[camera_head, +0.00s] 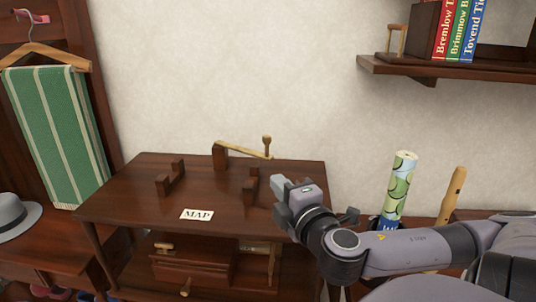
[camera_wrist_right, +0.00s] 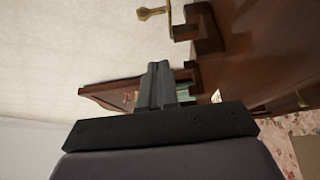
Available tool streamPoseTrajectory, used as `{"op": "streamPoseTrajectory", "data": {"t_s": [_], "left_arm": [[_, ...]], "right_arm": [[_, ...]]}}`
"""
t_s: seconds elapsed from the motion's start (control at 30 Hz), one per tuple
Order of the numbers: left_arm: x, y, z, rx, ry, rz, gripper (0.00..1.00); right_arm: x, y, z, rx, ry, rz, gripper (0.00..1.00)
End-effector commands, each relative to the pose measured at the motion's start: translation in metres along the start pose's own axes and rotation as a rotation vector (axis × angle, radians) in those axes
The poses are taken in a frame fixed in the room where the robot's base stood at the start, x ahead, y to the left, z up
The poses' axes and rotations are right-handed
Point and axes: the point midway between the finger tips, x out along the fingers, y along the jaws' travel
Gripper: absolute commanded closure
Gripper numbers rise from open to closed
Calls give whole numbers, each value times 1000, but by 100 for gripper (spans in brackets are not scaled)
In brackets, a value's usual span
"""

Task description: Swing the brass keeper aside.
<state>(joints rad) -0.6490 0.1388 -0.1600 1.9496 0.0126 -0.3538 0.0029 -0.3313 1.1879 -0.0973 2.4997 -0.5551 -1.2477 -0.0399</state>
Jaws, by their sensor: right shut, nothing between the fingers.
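The brass keeper (camera_head: 243,149) is a thin bar on a dark wooden post (camera_head: 220,156) at the back of the table. It reaches right from the post, with an upright knob (camera_head: 266,146) at its free end. Its end also shows at the top of the right wrist view (camera_wrist_right: 155,12). My right gripper (camera_head: 281,191) is shut and empty, in front of and below the knob, apart from it. Its closed dark fingers (camera_wrist_right: 158,85) show in the right wrist view. My left gripper is out of view.
The table (camera_head: 130,205) bears two notched wooden cradles (camera_head: 170,178) (camera_head: 251,186) and a MAP card (camera_head: 197,214). A rolled map (camera_head: 401,180) and a wooden flute-like stick (camera_head: 452,195) stand behind my right arm. A bookshelf (camera_head: 430,70) hangs above right.

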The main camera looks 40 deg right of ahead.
Motion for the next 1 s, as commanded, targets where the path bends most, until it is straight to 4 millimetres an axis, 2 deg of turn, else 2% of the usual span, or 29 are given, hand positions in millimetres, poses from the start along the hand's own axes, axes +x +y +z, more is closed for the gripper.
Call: {"op": "streamPoseTrajectory", "data": {"t_s": [0.4,0.47,1.0], "left_arm": [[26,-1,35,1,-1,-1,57],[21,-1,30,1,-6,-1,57],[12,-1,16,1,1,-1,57]], "right_arm": [[27,-2,1,0,-3,7,100],[34,2,2,1,-6,4,100],[102,3,1,2,-4,3,100]]}}
